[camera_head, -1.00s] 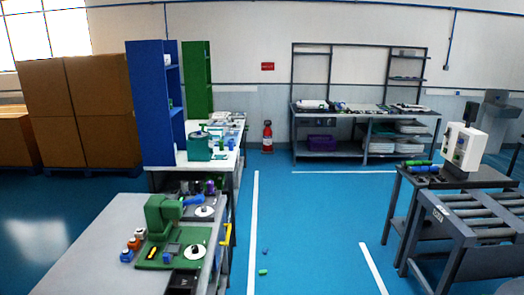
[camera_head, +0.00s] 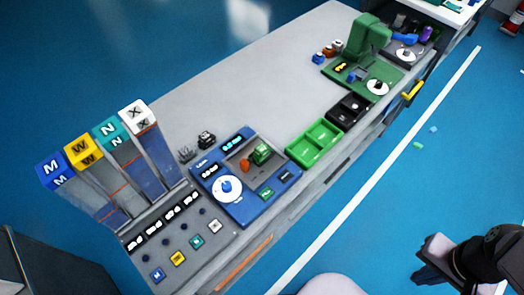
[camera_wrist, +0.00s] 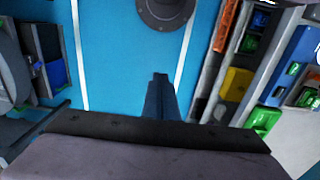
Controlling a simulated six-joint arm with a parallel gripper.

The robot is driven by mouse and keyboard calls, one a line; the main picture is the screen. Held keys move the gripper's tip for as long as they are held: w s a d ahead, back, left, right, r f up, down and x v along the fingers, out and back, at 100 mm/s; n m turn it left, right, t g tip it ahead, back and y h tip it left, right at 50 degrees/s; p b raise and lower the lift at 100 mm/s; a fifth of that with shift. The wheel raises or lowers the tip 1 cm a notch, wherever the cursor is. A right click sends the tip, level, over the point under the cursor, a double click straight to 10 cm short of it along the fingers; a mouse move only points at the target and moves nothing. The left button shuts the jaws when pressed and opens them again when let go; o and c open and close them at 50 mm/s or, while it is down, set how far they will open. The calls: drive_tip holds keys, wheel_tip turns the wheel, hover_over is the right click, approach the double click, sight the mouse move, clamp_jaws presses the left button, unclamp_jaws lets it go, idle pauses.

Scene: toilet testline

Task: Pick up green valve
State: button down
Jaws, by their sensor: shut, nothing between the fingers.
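A green valve-like part (camera_head: 260,154) with an orange-red end sits on the blue test station (camera_head: 228,188) on the grey bench. A small green piece (camera_head: 418,145) lies on the blue floor; I cannot tell what it is. My gripper (camera_head: 428,274) is at the lower right of the head view, over the floor and well apart from the bench. In the wrist view my gripper (camera_wrist: 160,78) points over the blue floor with its fingers together and nothing between them. Part of the blue station (camera_wrist: 290,62) shows at the wrist view's right edge.
A green two-part tray (camera_head: 315,142) and a black tray (camera_head: 350,108) stand beside the station. A green machine (camera_head: 370,38) stands at the far end. Chutes with M, W, N and X blocks (camera_head: 108,130) stand at the left. The bench middle (camera_head: 240,85) is clear.

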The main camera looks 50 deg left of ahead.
drive_tip(key=c, duration=1.3)
unclamp_jaws()
